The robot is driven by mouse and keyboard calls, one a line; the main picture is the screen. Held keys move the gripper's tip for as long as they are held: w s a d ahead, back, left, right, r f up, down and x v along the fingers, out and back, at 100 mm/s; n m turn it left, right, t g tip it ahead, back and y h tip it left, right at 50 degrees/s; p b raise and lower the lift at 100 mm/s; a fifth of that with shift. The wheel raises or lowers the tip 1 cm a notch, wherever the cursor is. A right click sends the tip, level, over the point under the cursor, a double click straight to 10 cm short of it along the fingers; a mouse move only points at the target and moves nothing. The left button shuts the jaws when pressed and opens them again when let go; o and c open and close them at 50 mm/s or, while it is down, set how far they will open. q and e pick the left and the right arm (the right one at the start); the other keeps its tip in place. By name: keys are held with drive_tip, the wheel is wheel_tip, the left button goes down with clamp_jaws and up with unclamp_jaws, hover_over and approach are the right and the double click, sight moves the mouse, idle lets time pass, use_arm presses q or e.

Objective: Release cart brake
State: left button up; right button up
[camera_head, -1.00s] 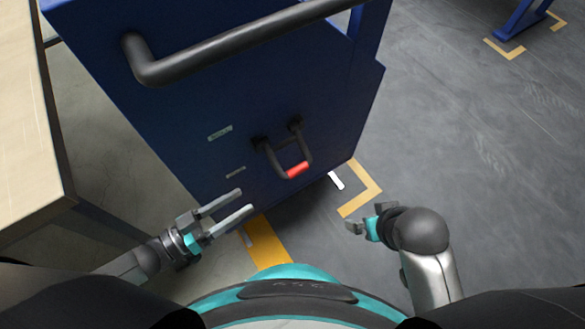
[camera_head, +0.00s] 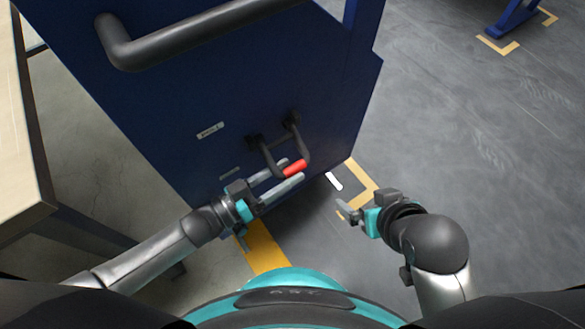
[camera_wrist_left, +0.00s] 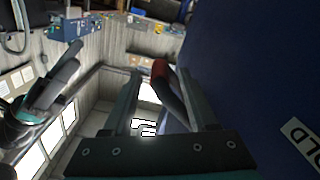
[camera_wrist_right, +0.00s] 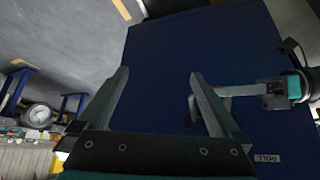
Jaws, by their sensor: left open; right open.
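The cart (camera_head: 190,100) is a dark blue panel with a black push bar (camera_head: 190,35) across its top. Low on the panel is a black U-shaped brake lever with a red grip (camera_head: 295,168). My left gripper (camera_head: 290,171) is open, with its fingers reaching to the red grip. In the left wrist view the red grip (camera_wrist_left: 159,68) shows between the two fingers, near their tips; I cannot tell if they touch it. My right gripper (camera_head: 345,209) is open and empty, to the right of the lever and in front of the panel.
A wooden-topped table (camera_head: 20,150) stands at the left, close to my left arm. Yellow floor markings (camera_head: 262,246) lie below the cart and at its right corner. The grey floor (camera_head: 460,130) to the right is clear, with a blue stand (camera_head: 512,18) far back.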

use_arm(q)
drive_tip(key=shift+x, duration=1.1)
clamp_jaws()
drive_tip(key=shift+s, duration=0.1)
idle(0.7)
